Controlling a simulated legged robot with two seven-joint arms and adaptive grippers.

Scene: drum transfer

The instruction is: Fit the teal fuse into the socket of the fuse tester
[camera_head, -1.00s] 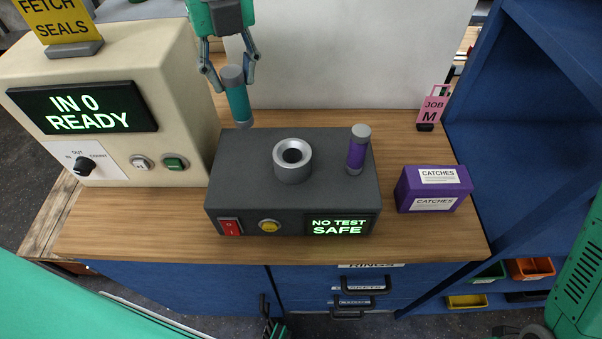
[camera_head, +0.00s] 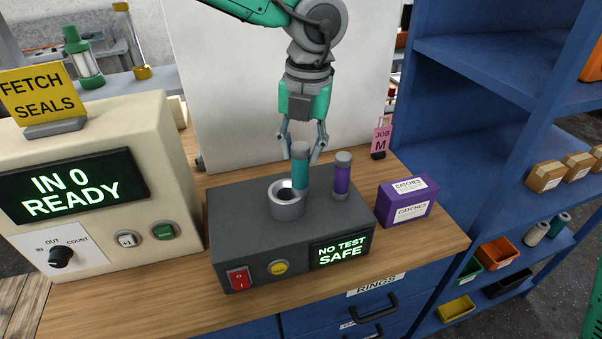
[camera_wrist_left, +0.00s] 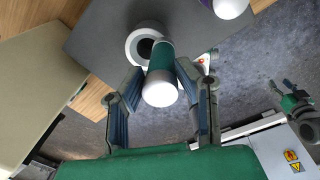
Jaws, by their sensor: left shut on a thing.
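The teal fuse (camera_head: 301,177), with grey end caps, is upright in my left gripper (camera_head: 302,153), which is shut on its upper end. In the head view its lower end overlaps the right rim of the grey ring socket (camera_head: 286,207) on the dark fuse tester (camera_head: 233,215). In the wrist view the fuse (camera_wrist_left: 160,70) partly covers the socket (camera_wrist_left: 138,40), whose dark hole stays partly visible. The fuse appears above the socket and off its centre; the exact gap is unclear. What looks like my right gripper (camera_wrist_left: 293,103) shows small in the wrist view.
A purple fuse (camera_head: 342,178) stands on the tester just right of the socket. The tester's screen (camera_head: 341,250) reads NO TEST SAFE. A purple CATCHES box (camera_head: 384,208) stands to the right, a cream READY machine (camera_head: 170,180) to the left. A pale panel (camera_head: 230,100) rises behind.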

